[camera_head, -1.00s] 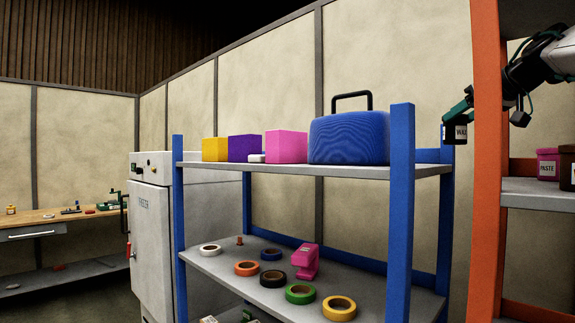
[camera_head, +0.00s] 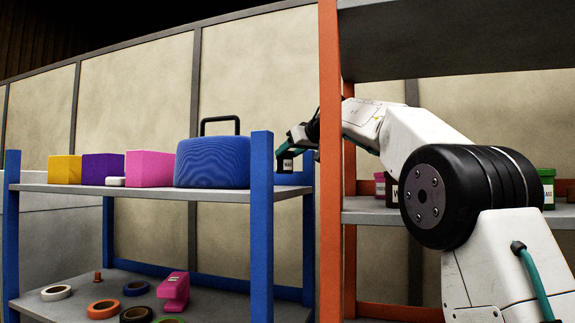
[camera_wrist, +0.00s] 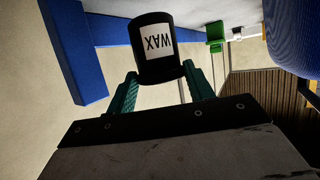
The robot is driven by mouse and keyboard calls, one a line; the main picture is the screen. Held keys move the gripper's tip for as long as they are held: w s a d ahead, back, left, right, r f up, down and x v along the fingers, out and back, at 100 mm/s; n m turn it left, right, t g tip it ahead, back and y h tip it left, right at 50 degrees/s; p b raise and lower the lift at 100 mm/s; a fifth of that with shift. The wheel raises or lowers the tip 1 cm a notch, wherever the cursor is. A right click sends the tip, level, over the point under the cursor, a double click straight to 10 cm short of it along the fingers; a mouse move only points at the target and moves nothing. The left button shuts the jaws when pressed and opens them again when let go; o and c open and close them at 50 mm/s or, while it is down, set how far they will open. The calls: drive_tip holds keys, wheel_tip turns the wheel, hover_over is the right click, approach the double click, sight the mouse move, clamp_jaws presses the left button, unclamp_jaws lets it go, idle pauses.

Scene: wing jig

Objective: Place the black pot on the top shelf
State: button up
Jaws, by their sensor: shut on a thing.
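The black pot (camera_wrist: 152,65) has a white label reading WAX and sits between the green fingers of my gripper (camera_wrist: 159,80) in the wrist view. My gripper (camera_head: 288,151) is shut on it. In the head view the pot (camera_head: 283,158) is small and partly hidden by the blue post, at the right end of the blue rack's top shelf (camera_head: 140,190). I cannot tell whether it touches that shelf. The top shelf holds yellow, purple and pink blocks, a small white item and a blue case (camera_head: 212,163).
The orange rack (camera_head: 331,200) stands close on the right, with my arm reaching behind its post. Its middle shelf holds pots, including a green one (camera_head: 547,187). Tape rolls and a pink item (camera_head: 173,290) lie on the blue rack's lower shelf.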

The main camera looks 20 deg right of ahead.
sight(292, 160)
drive_tip(key=shift+w+f, duration=0.1)
drive_tip(key=shift+w, duration=1.15)
drive_tip(key=shift+f, duration=1.75)
drive_tip(key=shift+f, duration=0.1)
drive_tip(key=o, duration=1.1)
drive_tip(key=shift+o, duration=0.2)
drive_tip(key=shift+s+d+r, duration=0.15)
drive_tip(key=shift+s+r, duration=0.05)
drive_tip(key=shift+s, duration=0.05)
drive_tip(key=v, duration=1.1)
drive_tip(key=shift+s, duration=0.3)
drive_tip(key=shift+r, duration=0.1)
